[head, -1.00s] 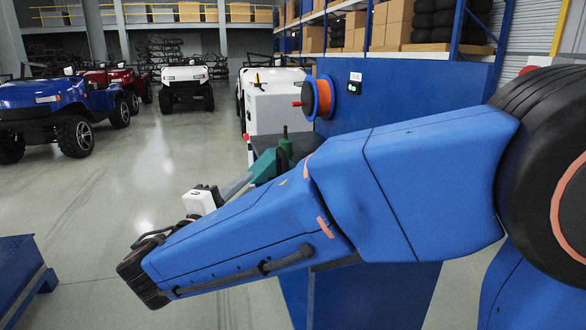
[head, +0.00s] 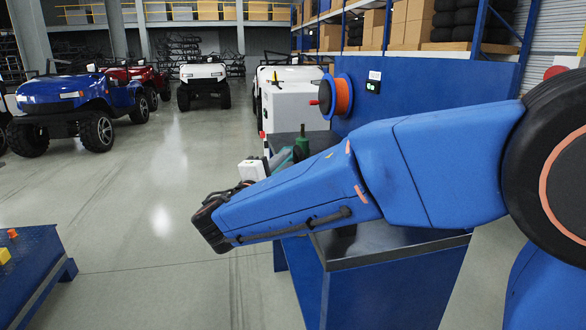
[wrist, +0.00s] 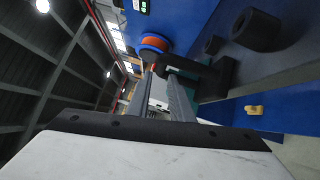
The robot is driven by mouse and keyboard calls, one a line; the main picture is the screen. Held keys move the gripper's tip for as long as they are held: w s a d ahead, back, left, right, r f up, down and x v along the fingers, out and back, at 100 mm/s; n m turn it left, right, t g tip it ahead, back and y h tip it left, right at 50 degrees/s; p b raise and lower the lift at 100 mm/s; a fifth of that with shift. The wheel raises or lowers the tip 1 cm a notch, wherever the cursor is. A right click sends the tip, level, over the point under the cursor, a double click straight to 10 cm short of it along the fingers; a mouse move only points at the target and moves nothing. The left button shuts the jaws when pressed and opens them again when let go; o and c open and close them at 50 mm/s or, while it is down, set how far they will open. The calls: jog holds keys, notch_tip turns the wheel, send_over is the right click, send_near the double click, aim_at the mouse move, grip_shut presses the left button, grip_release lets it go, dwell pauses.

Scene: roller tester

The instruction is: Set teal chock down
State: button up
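The teal chock (wrist: 184,73) shows in the wrist view at the far end of my gripper's fingers, partly hidden by the right-hand one. Beside it is a black block (wrist: 213,76).
An orange reel (head: 343,95) sits on the blue panel behind. Black cylinders (wrist: 255,30) stand on the bench. A blue platform (head: 30,270) is at lower left. The floor between is clear.

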aim_at(295, 154)
jog(key=shift+d+x, duration=0.15)
jog(key=shift+x, duration=1.25)
jog(key=shift+d+x, duration=0.15)
jog(key=shift+x, duration=1.2)
jog(key=shift+s, duration=0.15)
jog(key=shift+c, duration=0.3)
grip_shut()
